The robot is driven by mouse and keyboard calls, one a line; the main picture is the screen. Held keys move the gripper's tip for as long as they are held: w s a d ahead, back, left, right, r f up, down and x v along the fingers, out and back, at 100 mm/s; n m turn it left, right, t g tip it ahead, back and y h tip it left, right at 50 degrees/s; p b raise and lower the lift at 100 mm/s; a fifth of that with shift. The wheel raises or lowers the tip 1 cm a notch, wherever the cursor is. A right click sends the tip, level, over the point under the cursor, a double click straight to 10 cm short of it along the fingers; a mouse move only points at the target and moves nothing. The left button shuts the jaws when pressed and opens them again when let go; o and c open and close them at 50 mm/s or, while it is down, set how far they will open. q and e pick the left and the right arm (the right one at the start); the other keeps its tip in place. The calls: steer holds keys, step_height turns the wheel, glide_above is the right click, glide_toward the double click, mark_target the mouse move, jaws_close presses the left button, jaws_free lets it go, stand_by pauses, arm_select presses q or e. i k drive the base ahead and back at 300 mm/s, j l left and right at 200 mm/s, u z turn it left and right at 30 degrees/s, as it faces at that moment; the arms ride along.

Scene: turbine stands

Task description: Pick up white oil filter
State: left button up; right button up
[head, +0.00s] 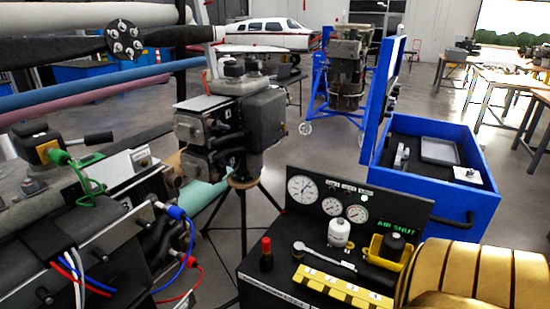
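The white oil filter (338,233) stands upright on the black bench top (283,287) in the lower middle of the head view. It is a small white canister with a narrower top. It stands just in front of the gauge panel (376,199), with nothing gripping it.
Right of the filter, a yellow tray (381,262) holds a black cylinder (392,246). A yellow numbered block (343,289) lies in front. A red-topped black item (266,256) stands left. A blue open cabinet (469,205) is behind right. Cabled machinery (95,250) fills the left.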

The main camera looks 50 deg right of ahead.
mark_target(339, 229)
steer(key=z, duration=2.15)
steer(key=k+z, duration=0.1)
steer(key=z, duration=0.25)
